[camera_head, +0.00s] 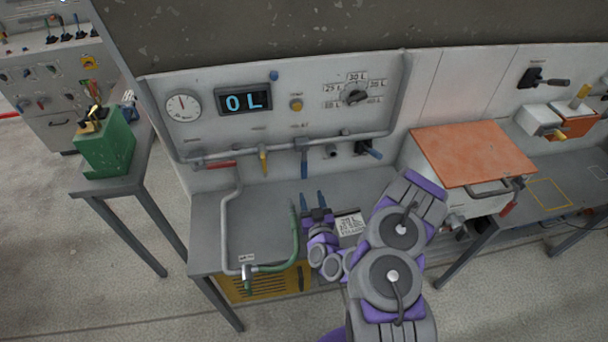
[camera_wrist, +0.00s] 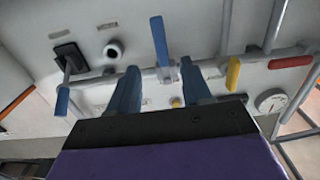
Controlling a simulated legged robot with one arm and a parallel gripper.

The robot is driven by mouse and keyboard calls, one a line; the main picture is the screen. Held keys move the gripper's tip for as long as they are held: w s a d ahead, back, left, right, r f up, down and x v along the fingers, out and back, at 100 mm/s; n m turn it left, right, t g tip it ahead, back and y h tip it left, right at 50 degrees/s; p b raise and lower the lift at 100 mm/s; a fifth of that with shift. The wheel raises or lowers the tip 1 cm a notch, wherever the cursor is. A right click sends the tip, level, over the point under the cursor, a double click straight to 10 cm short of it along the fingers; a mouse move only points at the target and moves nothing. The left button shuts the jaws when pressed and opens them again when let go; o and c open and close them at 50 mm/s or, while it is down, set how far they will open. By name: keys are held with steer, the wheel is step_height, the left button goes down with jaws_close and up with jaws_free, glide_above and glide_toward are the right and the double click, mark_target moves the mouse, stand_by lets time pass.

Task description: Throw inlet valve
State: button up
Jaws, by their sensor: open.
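A pipe (camera_head: 275,142) runs along the grey wall panel with a red lever (camera_head: 221,165), a yellow lever (camera_head: 262,158) and a blue lever (camera_head: 304,160) on it. The small labels are unreadable, so I cannot tell which is the inlet valve. The blue lever hangs down in the head view. In the wrist view, which is turned over, the blue lever (camera_wrist: 158,42) stands between my two finger lines, beyond the tips. My gripper (camera_head: 312,196) is open and empty, below and in front of the blue lever; it also shows in the wrist view (camera_wrist: 162,71).
A display (camera_head: 245,101) reads 0 L, beside a round gauge (camera_head: 183,106). A rotary selector (camera_head: 354,97) and a black switch with a blue-tipped handle (camera_head: 368,149) are to the right. A green hose (camera_head: 295,232) stands left of my gripper. An orange-topped box (camera_head: 470,153) is right.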

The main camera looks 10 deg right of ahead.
mark_target(305, 172)
steer(key=w+b, duration=0.6)
steer(key=b, duration=0.3)
steer(key=shift+w+f+b, duration=0.15)
steer(key=shift+w+b, duration=0.15)
steer(key=shift+b, duration=0.05)
steer(key=shift+w+b, duration=0.55)
steer(key=shift+w, duration=2.35)
steer(key=shift+c, duration=0.5)
jaws_close()
